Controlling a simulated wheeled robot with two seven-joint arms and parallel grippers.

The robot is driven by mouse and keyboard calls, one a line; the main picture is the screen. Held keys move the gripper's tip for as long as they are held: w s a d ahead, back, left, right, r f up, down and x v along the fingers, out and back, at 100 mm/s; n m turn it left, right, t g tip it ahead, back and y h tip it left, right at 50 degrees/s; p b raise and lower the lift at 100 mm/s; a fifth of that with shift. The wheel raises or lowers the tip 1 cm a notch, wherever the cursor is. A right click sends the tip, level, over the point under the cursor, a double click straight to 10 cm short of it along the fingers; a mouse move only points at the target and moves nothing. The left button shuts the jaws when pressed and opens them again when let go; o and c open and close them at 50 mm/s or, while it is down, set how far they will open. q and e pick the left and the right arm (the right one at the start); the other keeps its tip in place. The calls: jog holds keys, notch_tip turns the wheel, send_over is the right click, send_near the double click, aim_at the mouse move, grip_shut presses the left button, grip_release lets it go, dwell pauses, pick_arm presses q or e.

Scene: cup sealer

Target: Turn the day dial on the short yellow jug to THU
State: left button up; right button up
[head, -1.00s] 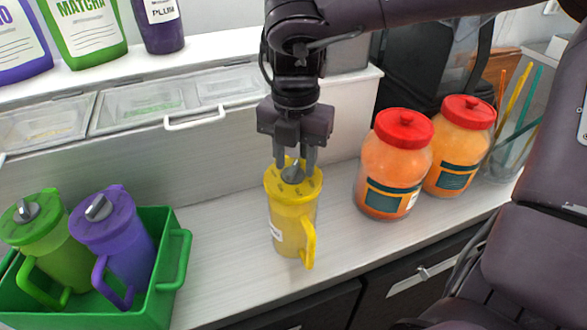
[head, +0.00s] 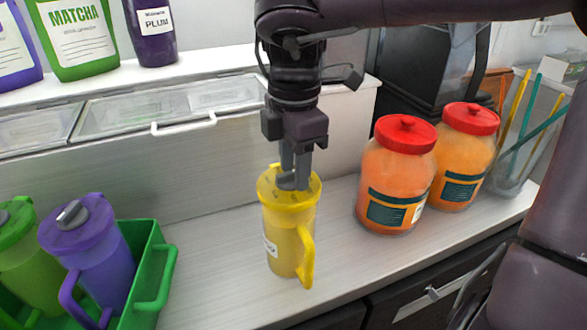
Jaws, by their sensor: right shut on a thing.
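The short yellow jug (head: 284,240) stands upright on the counter, its handle toward the front right. Its yellow lid carries a grey day dial (head: 287,184) at the centre. The day marks on the lid are too small to read. My right gripper (head: 294,180) points down over the lid, its fingers shut on the dial and partly hiding it. My left gripper is not in view.
A green crate (head: 155,270) at the left holds a purple jug (head: 100,260) and a green jug (head: 28,265). Two red-lidded orange jars (head: 397,175) stand right of the yellow jug. A lidded bin row (head: 180,110) runs behind. The counter (head: 215,260) is clear beside the jug.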

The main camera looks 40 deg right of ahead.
jog(key=shift+m, duration=0.4)
jog(key=o, duration=1)
jog(key=shift+c, duration=0.2)
notch_tip(320, 180, up, 8)
jog(key=p, duration=0.2)
jog(key=shift+p, duration=0.35)
jog(key=shift+f, duration=0.1)
